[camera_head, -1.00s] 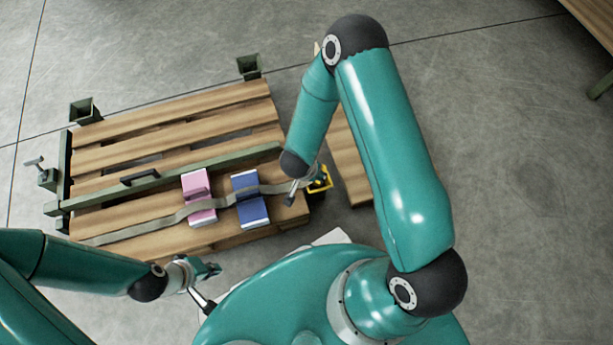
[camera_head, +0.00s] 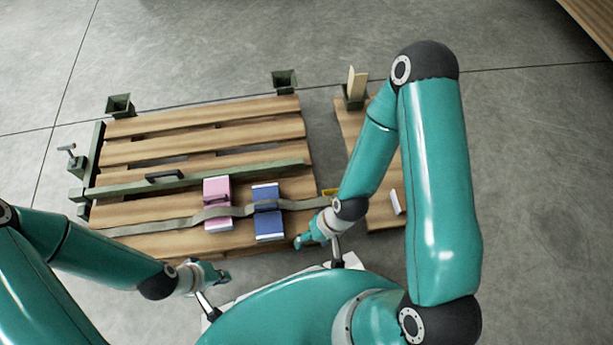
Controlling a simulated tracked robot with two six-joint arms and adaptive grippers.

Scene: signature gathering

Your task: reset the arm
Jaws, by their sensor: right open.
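My right arm comes in from the right, bent at a high elbow. Its gripper (camera_head: 303,241) is open and empty, just right of the blue block at the pallet's front right corner. My left arm comes in from the left. Its gripper (camera_head: 222,277) is in front of the pallet's front edge, touching nothing that I can see; its jaws are too small to judge. A pink block (camera_head: 217,190) and a blue block (camera_head: 265,196) lie side by side on the wooden pallet (camera_head: 200,128), with a grey-green strap (camera_head: 170,228) across both.
A green bar (camera_head: 225,173) with a black handle crosses the pallet. Green corner posts (camera_head: 285,81) stand at its back. A narrower wooden platform (camera_head: 351,128) lies to the right, bearing a small white item (camera_head: 396,202). Open floor lies behind.

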